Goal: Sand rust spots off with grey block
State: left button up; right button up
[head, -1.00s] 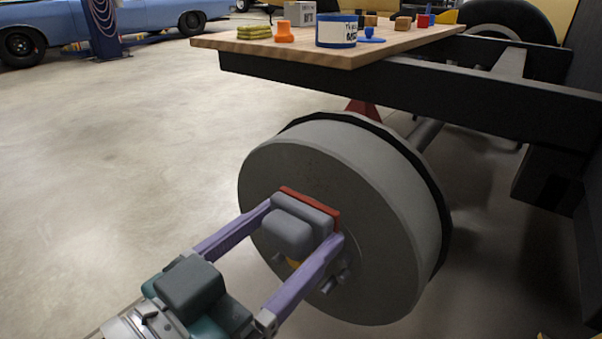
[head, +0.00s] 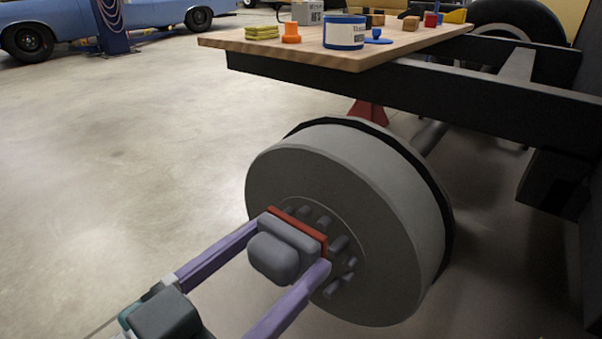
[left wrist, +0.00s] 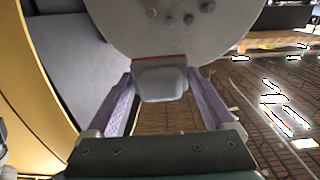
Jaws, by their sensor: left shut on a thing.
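The grey block (head: 275,255) has a rounded back and a thin red layer on the side toward the drum. My left gripper (head: 292,242) is shut on it, one purple finger on each side. The block is in front of the hub of a grey brake drum (head: 395,205) and hides part of it. Whether it touches the drum, I cannot tell. The left wrist view shows the block (left wrist: 160,82) between the fingers, below the drum's studs (left wrist: 170,15). I can make out no clear rust spot on the visible drum face. My right gripper is not in view.
A wooden bench top (head: 290,48) above the drum holds a blue-and-white can (head: 344,32), an orange piece (head: 291,33), yellow-green pads (head: 262,32) and small blocks. A dark frame rail (head: 440,95) runs behind the drum. The concrete floor at left is clear.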

aim_at(296, 172)
pick_arm(q)
jog(key=shift+w, duration=0.1)
jog(key=b+x, duration=0.2)
jog(key=x, duration=0.4)
jog(key=shift+w+d, duration=0.2)
jog(key=shift+d, duration=0.05)
jog(key=shift+b+x, duration=0.55)
jog(key=shift+x, duration=0.45)
dwell(0.6)
jog(key=shift+a, duration=0.1)
jog(key=shift+w+a+b, duration=0.3)
jog(key=shift+w+a, duration=0.25)
jog(key=shift+a, duration=0.25)
jog(key=shift+w+a+b, duration=0.25)
jog(key=shift+w+a, duration=0.25)
jog(key=shift+a, duration=0.25)
jog(key=shift+w+a+f+b, duration=0.1)
jog(key=shift+w+a+b, duration=0.4)
jog(key=shift+w+a, duration=0.1)
jog(key=shift+w+a+b, duration=0.4)
jog(key=shift+w+a, duration=0.2)
jog(key=shift+a, duration=0.2)
